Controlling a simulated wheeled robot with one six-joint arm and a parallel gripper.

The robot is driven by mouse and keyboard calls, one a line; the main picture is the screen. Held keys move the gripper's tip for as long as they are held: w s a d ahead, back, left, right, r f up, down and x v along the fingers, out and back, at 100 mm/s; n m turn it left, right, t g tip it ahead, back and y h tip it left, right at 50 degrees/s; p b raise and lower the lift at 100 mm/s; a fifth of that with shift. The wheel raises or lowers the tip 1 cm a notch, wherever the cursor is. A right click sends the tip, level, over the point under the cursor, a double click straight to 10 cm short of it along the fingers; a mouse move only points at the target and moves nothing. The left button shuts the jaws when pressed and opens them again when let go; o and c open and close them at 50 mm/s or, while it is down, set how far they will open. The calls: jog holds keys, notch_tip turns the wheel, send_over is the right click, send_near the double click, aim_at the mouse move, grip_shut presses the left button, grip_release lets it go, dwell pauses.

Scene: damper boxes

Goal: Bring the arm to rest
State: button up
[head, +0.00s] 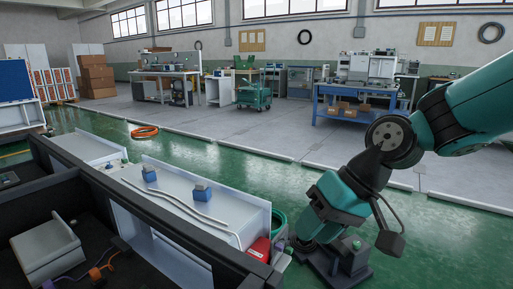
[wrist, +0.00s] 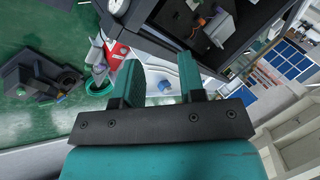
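My gripper (wrist: 159,66) shows from behind in the wrist view, with two teal fingers on a dark crossbar. The fingers stand apart with a gap, and nothing is held between them. Through the gap I see a white surface and a small blue block (wrist: 165,89) beyond. In the head view my teal arm reaches in from the right and bends down beside the right end of the dark workbench (head: 190,235). The gripper end (head: 312,218) is low there, and its fingers are not clear in that view.
A white panel (head: 225,205) carries two blue blocks (head: 149,173) (head: 202,193) and pale rods. A red object (head: 259,249) and a green bin (head: 279,219) are close to the gripper end. A grey box (head: 47,252) sits at left. Green floor (head: 440,225) is open at right.

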jog(key=s+d+r+n+h, duration=0.1)
jog(key=s+d+n+h, duration=0.3)
jog(key=s, duration=1.1)
notch_tip(320, 180, up, 29)
jog(key=d+m+y+p, duration=0.1)
jog(key=p, duration=2.8)
jog(key=shift+r+y, duration=0.2)
jog(key=shift+y, duration=0.1)
jog(key=shift+d, duration=0.1)
